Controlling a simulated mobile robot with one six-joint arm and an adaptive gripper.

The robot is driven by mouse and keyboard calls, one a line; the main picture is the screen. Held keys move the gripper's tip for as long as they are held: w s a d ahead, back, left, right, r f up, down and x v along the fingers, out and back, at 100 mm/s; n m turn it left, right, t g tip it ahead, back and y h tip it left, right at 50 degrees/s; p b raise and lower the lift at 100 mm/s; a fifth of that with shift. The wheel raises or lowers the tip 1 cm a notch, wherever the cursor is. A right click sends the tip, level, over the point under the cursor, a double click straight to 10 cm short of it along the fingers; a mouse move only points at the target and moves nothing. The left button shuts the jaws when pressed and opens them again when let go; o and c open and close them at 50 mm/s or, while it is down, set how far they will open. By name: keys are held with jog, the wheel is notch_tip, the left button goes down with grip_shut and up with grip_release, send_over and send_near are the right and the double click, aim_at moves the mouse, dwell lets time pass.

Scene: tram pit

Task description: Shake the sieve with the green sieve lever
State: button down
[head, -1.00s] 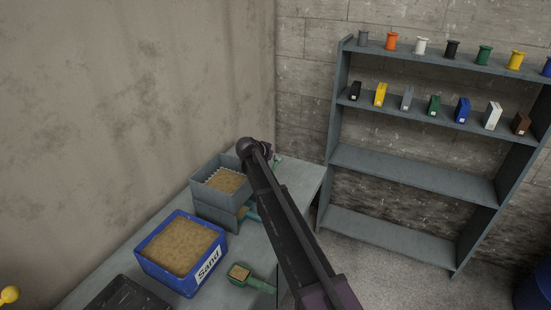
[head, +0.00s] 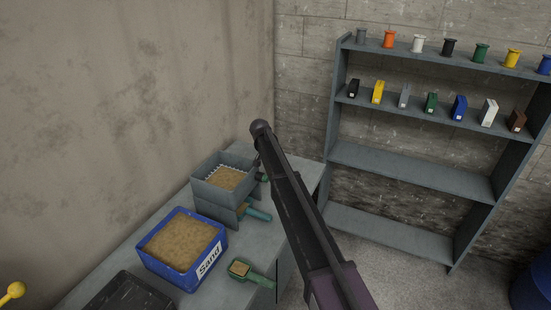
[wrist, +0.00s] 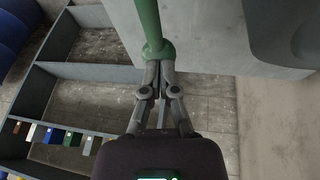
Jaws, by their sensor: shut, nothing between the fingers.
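The sieve (head: 208,186) is a grey open box with sand in it, on top of a grey stand at the back of the table in the head view. The green sieve lever (wrist: 150,22) runs down from the top edge of the wrist view to a wider round end. My gripper (wrist: 158,66) is shut and empty, its fingertips right at that end; I cannot tell whether they touch it. In the head view, my arm hides the gripper and most of the lever. A bit of green shows beside the arm, right of the sieve.
A blue sand box (head: 209,265) stands in front of the sieve on the grey table. A teal handle (head: 258,215) sticks out below the sieve. A green scoop (head: 241,270) with sand lies near the table edge. A shelf (head: 390,166) stands at the right.

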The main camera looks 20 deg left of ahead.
jog(key=shift+w+f+g+b, duration=0.3)
jog(key=shift+f+g+b, duration=0.15)
jog(key=shift+f+g, duration=0.5)
jog(key=shift+s+f+g+b, duration=0.15)
jog(key=shift+f+g+b, duration=0.1)
jog(key=shift+f+b, duration=0.6)
jog(key=shift+f+g+y, duration=0.3)
jog(key=shift+f+g, duration=0.1)
jog(key=shift+g, duration=0.1)
jog(key=shift+s, duration=0.1)
jog(key=shift+r, duration=0.2)
notch_tip(320, 180, up, 2)
jog(key=shift+a+r+p, duration=0.1)
jog(key=shift+p, duration=1)
notch_tip(320, 180, up, 11)
jog(key=w+a+p, duration=0.1)
jog(key=p, duration=1)
jog(key=shift+w+a+r, duration=0.15)
jog(key=shift+a, duration=0.25)
